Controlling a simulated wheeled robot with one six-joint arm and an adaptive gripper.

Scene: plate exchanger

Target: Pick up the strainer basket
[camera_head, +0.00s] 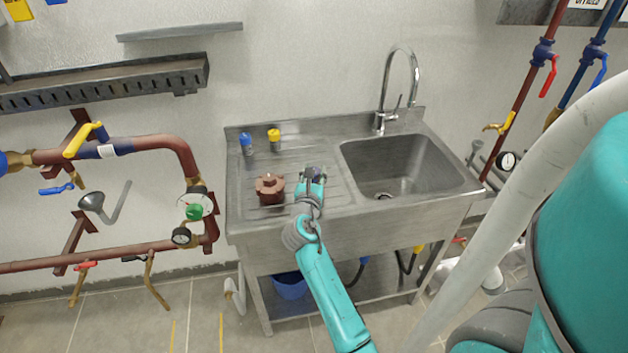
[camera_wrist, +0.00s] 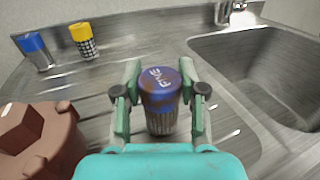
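A strainer basket (camera_wrist: 161,100) with a worn blue-brown cap marked "FINE" and a mesh body stands upright on the drainboard in the wrist view. My gripper (camera_wrist: 160,88) has one finger on each side of it. Narrow gaps show between the fingers and the basket, so the gripper looks open around it. In the head view my gripper (camera_head: 314,178) is over the right part of the drainboard and mostly hides the basket. A blue-capped basket (camera_head: 246,143) and a yellow-capped one (camera_head: 274,138) stand at the back left.
A red-brown housing (camera_head: 269,187) sits just left of my gripper and also shows in the wrist view (camera_wrist: 40,140). The sink basin (camera_head: 400,165) with its faucet (camera_head: 384,116) is to the right. Pipes with valves (camera_head: 130,148) run along the left wall.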

